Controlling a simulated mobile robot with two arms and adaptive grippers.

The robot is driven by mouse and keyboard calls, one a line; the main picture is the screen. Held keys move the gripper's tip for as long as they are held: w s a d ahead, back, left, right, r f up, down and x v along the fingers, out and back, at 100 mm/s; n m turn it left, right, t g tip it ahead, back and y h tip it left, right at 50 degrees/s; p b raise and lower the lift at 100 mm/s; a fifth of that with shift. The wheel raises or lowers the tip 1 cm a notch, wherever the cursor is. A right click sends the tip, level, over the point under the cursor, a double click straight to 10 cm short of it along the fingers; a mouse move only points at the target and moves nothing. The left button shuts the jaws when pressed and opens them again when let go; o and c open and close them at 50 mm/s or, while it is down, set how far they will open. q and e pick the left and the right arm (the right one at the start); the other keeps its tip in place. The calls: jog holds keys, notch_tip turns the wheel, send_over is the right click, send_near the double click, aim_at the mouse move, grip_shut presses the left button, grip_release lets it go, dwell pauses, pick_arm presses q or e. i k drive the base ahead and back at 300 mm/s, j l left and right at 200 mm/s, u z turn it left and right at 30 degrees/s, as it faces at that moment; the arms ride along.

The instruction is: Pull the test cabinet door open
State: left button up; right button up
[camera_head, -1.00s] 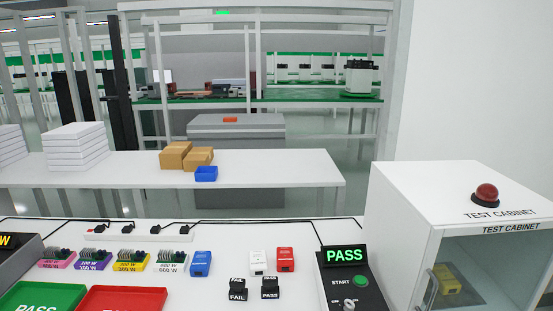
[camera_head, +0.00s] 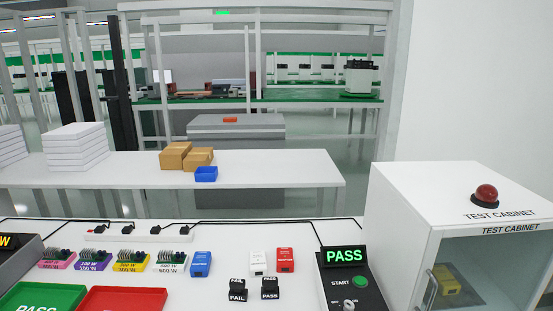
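The white test cabinet (camera_head: 405,215) stands at the right of the bench, with a red dome light on its top. Its framed glass door (camera_head: 490,265) faces front and looks shut. A metal handle (camera_head: 432,290) is on the door's left side, partly cut off by the bottom edge. A yellow item (camera_head: 446,279) shows through the glass inside. Neither of my grippers is in view.
A black tester (camera_head: 347,275) reading PASS stands just left of the cabinet. Green (camera_head: 45,297) and red (camera_head: 122,299) trays lie at front left. Coloured blocks, adapters and FAIL and PASS stamps stand along the bench.

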aim_at(437, 233)
jog(key=z, duration=1.35)
